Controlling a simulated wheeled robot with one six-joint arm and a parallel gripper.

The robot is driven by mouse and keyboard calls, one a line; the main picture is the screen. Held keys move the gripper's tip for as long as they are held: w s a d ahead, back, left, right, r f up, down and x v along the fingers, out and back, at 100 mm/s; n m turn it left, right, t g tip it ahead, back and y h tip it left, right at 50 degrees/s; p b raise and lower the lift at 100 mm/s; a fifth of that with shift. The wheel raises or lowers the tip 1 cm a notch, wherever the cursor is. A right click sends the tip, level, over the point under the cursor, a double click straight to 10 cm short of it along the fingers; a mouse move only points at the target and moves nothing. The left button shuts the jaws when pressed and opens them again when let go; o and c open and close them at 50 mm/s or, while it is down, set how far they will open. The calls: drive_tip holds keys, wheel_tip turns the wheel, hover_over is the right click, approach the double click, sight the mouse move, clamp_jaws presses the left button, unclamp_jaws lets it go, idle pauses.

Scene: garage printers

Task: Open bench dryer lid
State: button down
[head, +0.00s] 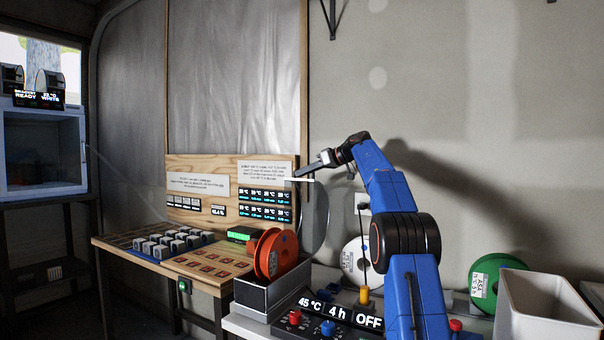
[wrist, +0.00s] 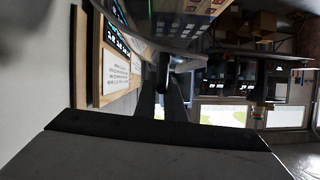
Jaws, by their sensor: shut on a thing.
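The bench dryer (head: 262,302) is a grey open-topped box at the bottom middle of the head view, with an orange spool (head: 268,256) in it. Its clear lid (head: 318,222) stands raised, tilted up above the spool's right side; its outline is faint. My gripper (head: 307,171) is at the lid's upper edge, shut on what looks like the lid's handle. In the wrist view my fingers (wrist: 165,92) close on a grey handle (wrist: 186,62) under the lid's dark curved edge. The hinge is not clear to see.
The dryer's panel (head: 338,314) reads 45 °C, 4 h, OFF. A white spool (head: 356,262), a green spool (head: 486,284) and a white bin (head: 547,312) stand to the right. A wooden board (head: 230,172) and a tray of small blocks (head: 165,243) are left.

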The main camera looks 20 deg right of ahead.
drive_tip(key=shift+w+d, duration=0.15)
idle(0.3)
drive_tip(key=c, duration=1.8)
unclamp_jaws()
drive_tip(key=shift+c, duration=0.2)
drive_tip(key=v, duration=1.7)
drive_tip(key=shift+d+r, duration=0.1)
drive_tip(key=shift+d, duration=0.05)
